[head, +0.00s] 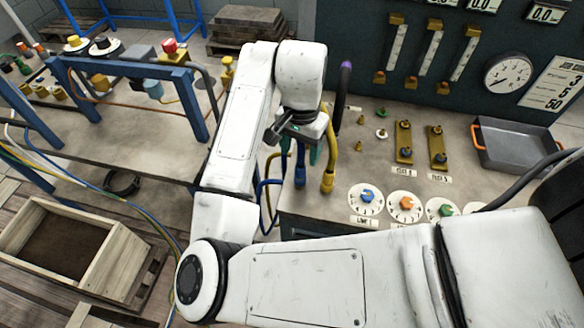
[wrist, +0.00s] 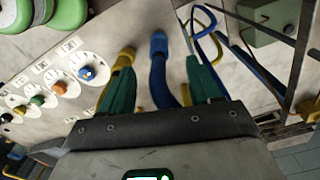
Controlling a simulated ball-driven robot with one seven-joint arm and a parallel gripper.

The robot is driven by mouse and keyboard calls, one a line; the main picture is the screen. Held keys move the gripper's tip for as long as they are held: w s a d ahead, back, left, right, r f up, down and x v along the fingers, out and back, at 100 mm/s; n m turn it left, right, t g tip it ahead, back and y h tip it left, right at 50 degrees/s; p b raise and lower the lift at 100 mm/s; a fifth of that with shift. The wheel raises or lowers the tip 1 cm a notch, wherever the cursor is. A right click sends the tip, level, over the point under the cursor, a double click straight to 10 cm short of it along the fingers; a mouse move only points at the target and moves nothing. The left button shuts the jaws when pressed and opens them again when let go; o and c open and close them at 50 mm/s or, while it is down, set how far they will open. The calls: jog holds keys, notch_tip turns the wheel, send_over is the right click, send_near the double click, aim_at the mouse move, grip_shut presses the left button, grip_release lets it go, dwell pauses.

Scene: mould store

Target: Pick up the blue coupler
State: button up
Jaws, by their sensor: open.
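The blue coupler (wrist: 158,42) is the rounded end of a blue hose (wrist: 160,75) in the wrist view. In the head view, blue hose (head: 300,176) shows below my gripper (head: 300,148), at the bench's left edge. In the wrist view, my gripper (wrist: 161,75) is open, with one green finger on each side of the blue hose. Gaps show between the hose and both fingers. The coupler's tip reaches beyond the fingertips. The lower part of the hose is hidden behind the gripper body.
A yellow hose (head: 328,180) stands close beside the blue one, near the left finger in the wrist view. Dials with coloured knobs (head: 367,197) and a grey tray (head: 515,168) are on the bench to the right.

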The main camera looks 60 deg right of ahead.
aim_at(300, 172)
notch_tip(300, 172, down, 4)
jog(key=shift+r, duration=0.2)
jog(key=shift+d+f+p, duration=0.2)
jog(key=shift+f+p, duration=0.55)
jog(key=shift+f, duration=2.15)
jog(key=shift+s, duration=0.1)
jog(key=shift+c, duration=0.3)
grip_shut()
